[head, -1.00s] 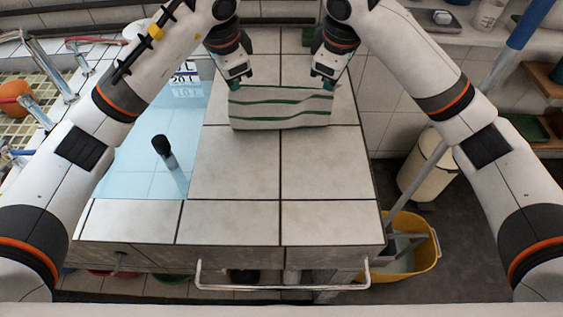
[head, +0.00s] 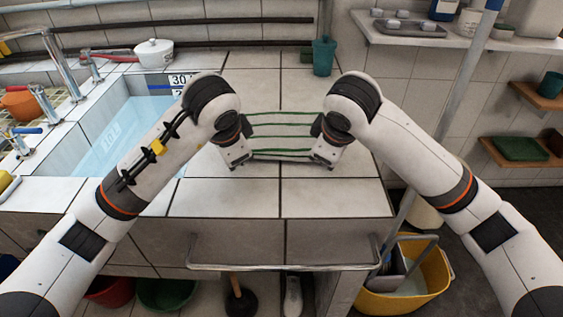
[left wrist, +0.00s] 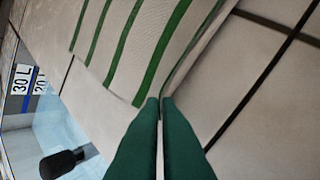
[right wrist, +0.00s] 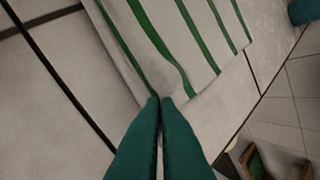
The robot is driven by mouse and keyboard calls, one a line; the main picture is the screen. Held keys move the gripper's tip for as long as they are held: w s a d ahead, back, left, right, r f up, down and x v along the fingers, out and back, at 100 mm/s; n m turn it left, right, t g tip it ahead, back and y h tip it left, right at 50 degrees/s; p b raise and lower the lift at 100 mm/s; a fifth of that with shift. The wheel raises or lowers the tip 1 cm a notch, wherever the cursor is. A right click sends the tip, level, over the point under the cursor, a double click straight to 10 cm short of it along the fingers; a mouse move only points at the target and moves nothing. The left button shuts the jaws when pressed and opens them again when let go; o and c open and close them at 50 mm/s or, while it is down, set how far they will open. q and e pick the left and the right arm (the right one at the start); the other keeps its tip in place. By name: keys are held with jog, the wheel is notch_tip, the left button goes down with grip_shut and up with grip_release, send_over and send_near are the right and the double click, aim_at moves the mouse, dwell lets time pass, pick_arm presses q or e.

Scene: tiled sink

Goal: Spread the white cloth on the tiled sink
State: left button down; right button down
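The white cloth (head: 281,132) with green stripes lies on the tiled sink top (head: 225,197), between my two forearms in the head view. It looks mostly flat, with its stripes running across. My left gripper (head: 238,167) is at its near left corner, and the left wrist view shows the green fingers (left wrist: 160,103) closed at the cloth's edge. My right gripper (head: 325,167) is at the near right corner, and its fingers (right wrist: 160,100) are closed on the cloth's corner there. The arms hide the cloth's side edges in the head view.
A water-filled basin (head: 110,135) lies left of the cloth, with taps along its far left. A white pot (head: 155,54) and a teal cup (head: 323,57) stand at the back. A yellow bucket (head: 437,272) stands on the floor at right. The front tiles are clear.

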pick_arm(q)
jog(key=shift+a+f, duration=0.2)
pick_arm(e)
jog(key=shift+s+d+f, duration=0.1)
jog(key=shift+d+f, duration=0.1)
jog(key=shift+d, duration=0.05)
pick_arm(q)
jog(key=c, duration=1.3)
grip_release()
jog(key=shift+s+d, duration=0.1)
pick_arm(e)
jog(key=c, duration=1.3)
grip_release()
jog(key=shift+a, duration=0.2)
pick_arm(q)
jog(key=shift+s+d, duration=0.1)
pick_arm(e)
jog(key=shift+s, duration=0.1)
pick_arm(q)
jog(key=shift+r, duration=0.1)
